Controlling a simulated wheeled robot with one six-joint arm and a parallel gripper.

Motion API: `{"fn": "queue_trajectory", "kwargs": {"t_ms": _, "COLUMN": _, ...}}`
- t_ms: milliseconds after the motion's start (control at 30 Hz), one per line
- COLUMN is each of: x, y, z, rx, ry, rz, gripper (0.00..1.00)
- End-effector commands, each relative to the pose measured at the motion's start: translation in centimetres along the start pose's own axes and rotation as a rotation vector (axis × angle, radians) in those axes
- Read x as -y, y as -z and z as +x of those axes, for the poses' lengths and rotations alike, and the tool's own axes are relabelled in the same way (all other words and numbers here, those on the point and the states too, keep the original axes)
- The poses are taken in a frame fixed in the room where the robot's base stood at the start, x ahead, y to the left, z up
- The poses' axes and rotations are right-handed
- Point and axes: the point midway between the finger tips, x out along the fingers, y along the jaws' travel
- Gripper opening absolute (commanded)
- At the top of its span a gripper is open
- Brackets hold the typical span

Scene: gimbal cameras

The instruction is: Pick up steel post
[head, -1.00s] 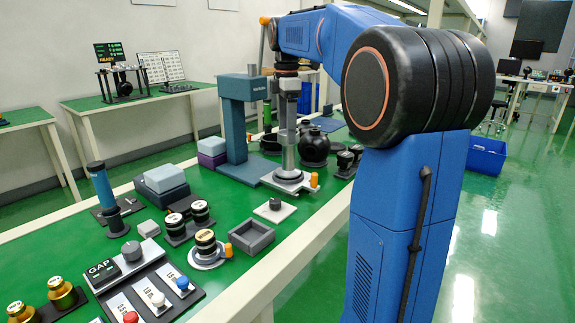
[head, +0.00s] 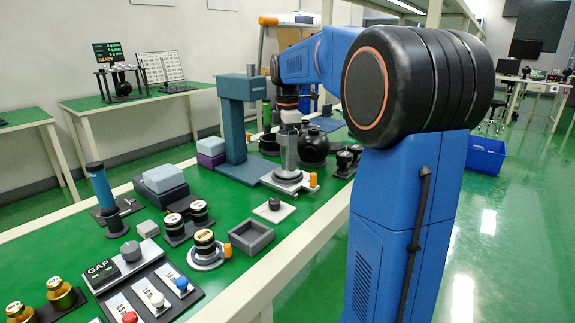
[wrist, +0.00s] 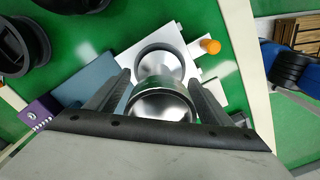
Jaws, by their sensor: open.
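The steel post (wrist: 160,104) is a shiny silver cylinder in the wrist view, between my two fingers. In the head view the post (head: 290,155) stands upright on a white plate (head: 268,180) beside the blue-grey press column. My gripper (wrist: 160,92) is open, with one dark finger on each side of the post. Whether either finger touches it I cannot tell. In the head view my gripper (head: 290,130) points down over the post's upper part.
An orange knob (head: 313,179) sits on the plate's right side. The blue-grey press (head: 232,130) stands close on the left. Dark round vessels (head: 313,148) stand just behind on the right. Several dark gold-topped parts and an open grey tray (head: 250,237) lie nearer on the green bench.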

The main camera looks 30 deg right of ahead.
Motion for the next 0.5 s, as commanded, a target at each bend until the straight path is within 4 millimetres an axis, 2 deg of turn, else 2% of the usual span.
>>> {"fn": "queue_trajectory", "kwargs": {"t_ms": 100, "x": 0.0, "y": 0.0, "z": -0.02, "rx": 0.0, "ry": 0.0, "rz": 0.0, "gripper": 0.72}}
{"fn": "queue_trajectory", "kwargs": {"t_ms": 367, "x": 0.0, "y": 0.0, "z": -0.03, "rx": 0.0, "ry": 0.0, "rz": 0.0, "gripper": 0.1}}
{"fn": "queue_trajectory", "kwargs": {"t_ms": 500, "x": -0.01, "y": 0.0, "z": -0.1, "rx": 0.0, "ry": -0.001, "rz": 0.0, "gripper": 0.08}}
